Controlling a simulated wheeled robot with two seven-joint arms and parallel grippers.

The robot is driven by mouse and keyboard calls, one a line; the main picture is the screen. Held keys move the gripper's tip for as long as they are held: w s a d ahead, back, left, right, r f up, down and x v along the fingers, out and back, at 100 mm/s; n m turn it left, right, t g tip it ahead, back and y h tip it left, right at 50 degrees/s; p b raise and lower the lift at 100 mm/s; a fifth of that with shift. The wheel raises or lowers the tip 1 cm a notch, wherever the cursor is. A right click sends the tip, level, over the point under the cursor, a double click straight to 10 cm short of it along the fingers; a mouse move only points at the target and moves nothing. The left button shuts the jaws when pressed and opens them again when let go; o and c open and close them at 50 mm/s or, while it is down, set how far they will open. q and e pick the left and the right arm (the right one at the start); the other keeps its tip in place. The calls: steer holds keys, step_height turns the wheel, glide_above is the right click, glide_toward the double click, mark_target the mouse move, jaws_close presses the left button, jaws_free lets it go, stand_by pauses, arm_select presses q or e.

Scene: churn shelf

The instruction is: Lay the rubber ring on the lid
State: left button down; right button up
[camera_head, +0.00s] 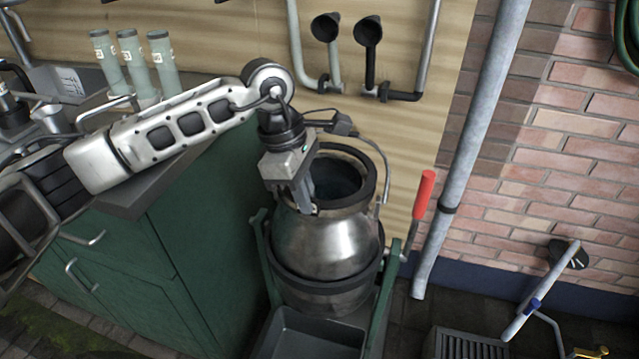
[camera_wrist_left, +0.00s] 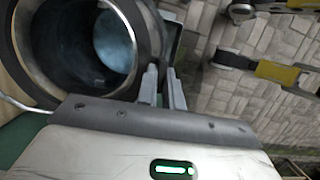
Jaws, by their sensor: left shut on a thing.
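The steel churn (camera_head: 330,245) stands upright with its mouth open; it also shows in the left wrist view (camera_wrist_left: 35,30). A dark ring, which looks like the rubber ring (camera_head: 368,172), lies around or just over the mouth; I cannot tell how closely it touches the rim. My left gripper (camera_head: 304,207) points down at the near left side of the mouth, its fingers shut at the ring's edge. In the left wrist view the fingers (camera_wrist_left: 164,82) sit close together beside the rim. I cannot make out a separate lid. My right gripper is out of view.
A green cabinet (camera_head: 205,235) stands left of the churn, with several capped tubes (camera_head: 130,60) on top. A red-handled lever (camera_head: 424,195) and a grey pipe (camera_head: 475,140) rise to the right. A grey trough (camera_head: 310,335) is in front. Two black cups (camera_head: 367,31) hang behind.

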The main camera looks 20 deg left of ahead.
arm_select(q)
steer(key=shift+d+p+v, duration=0.25)
steer(key=shift+p+v, duration=0.25)
steer(key=shift+v, duration=0.45)
steer(key=shift+d+p+v, duration=0.2)
steer(key=shift+p+v, duration=0.25)
steer(key=shift+v, duration=0.55)
steer(key=shift+r, duration=0.1)
